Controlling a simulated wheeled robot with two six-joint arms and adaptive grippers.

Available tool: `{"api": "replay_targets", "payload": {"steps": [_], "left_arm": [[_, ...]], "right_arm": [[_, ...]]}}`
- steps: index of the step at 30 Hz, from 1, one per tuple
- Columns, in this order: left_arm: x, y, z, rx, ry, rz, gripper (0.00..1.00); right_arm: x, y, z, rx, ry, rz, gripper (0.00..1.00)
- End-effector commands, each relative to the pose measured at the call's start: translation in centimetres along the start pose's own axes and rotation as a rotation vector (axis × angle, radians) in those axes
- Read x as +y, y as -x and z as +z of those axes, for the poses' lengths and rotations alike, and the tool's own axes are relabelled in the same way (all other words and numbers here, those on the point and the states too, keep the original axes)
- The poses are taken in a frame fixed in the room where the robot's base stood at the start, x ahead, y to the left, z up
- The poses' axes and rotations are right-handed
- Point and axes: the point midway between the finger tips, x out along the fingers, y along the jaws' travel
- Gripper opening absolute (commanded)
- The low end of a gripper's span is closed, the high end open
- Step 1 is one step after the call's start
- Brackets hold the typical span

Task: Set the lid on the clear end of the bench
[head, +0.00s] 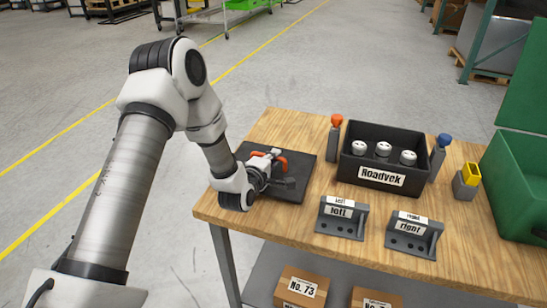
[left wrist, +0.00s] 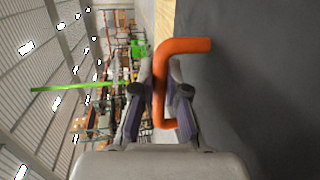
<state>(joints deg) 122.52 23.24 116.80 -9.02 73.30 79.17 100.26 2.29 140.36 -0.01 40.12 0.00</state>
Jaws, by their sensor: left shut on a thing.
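The lid is a dark flat plate (head: 300,168) with an orange bar handle (left wrist: 185,46). In the head view it is at the left end of the wooden bench (head: 255,224), flat and level. I cannot tell whether it rests fully on the wood or hangs just above it. My left gripper (head: 277,172) is shut on the handle; in the left wrist view its two fingers (left wrist: 160,105) are on either side of the orange bar. The gripper hides part of the lid and handle. My right gripper is not in view.
Right of the lid is an open black box (head: 352,160) labelled Roadvek, with white round parts inside. Posts with orange (head: 336,121) and blue (head: 444,140) knobs flank it. Brackets labelled left (head: 340,222) and right (head: 411,240) stand in front. A green case (head: 515,190) is far right.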

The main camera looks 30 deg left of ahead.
Motion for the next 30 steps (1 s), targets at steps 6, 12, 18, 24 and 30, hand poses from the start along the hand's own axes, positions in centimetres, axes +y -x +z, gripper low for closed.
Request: {"api": "replay_targets", "payload": {"steps": [6, 12, 18, 24, 30], "left_arm": [[-0.2, 0.0, 0.0, 0.000, 0.000, -0.001, 0.00], [-0.3, 0.0, 0.0, 0.000, 0.000, -0.002, 0.38], [-0.3, 0.0, 0.0, 0.000, 0.000, -0.002, 0.38], [-0.2, 1.1, 0.0, 0.001, 0.003, -0.004, 0.38], [-0.3, 6.0, -0.1, 0.001, 0.006, -0.005, 0.38]], "right_arm": [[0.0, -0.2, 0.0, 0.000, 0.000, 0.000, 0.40], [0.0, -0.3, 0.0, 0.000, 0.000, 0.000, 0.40], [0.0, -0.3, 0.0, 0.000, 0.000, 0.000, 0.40], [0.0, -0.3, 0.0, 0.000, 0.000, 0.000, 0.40], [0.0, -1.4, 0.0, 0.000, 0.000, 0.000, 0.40]]}}
